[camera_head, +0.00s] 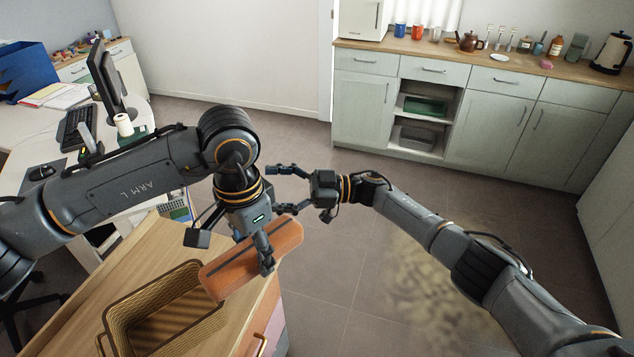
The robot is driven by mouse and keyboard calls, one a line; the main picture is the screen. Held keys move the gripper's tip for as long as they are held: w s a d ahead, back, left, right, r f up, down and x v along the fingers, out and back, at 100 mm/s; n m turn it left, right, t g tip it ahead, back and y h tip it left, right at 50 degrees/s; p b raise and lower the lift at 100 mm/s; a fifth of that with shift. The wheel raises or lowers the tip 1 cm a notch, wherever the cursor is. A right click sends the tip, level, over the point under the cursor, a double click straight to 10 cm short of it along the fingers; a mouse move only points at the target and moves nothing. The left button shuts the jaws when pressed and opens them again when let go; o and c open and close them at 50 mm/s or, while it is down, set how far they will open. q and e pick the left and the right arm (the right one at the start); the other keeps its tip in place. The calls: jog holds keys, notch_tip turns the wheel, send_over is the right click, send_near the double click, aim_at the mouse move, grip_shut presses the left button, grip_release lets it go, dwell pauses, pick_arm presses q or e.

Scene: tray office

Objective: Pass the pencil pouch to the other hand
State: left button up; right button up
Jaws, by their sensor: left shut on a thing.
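The pencil pouch (225,274) is an orange-brown, long shape with a dark stripe. My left gripper (264,258) points down and is shut on the pouch near its middle. The pouch is held in the air above the wooden cabinet's right edge, tilted up to the right. My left gripper covers part of it. My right gripper (279,189) comes in from the right and is open and empty. Its fingers point left, just above and beyond the pouch in the picture, beside my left wrist. I cannot tell whether they touch anything.
A wicker basket (112,315) stands on the wooden cabinet top (98,278) at the lower left. A white desk (35,188) with a monitor (106,82) is at the left. A green counter (362,95) lines the back right. The floor between is clear.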

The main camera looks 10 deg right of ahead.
jog(key=s+r+n+g+h, duration=0.2)
jog(key=s+r+n+g, duration=0.15)
jog(key=r+g, duration=0.3)
jog(key=n+g+h, duration=0.2)
jog(key=g+h, duration=0.1)
jog(key=h, duration=0.3)
send_near(280, 226)
jog(key=x, duration=1.2)
jog(key=c, duration=1.3)
pick_arm(q)
jog(key=o, duration=1.3)
pick_arm(e)
jog(key=shift+c, duration=0.2)
pick_arm(q)
jog(key=shift+o, duration=0.2)
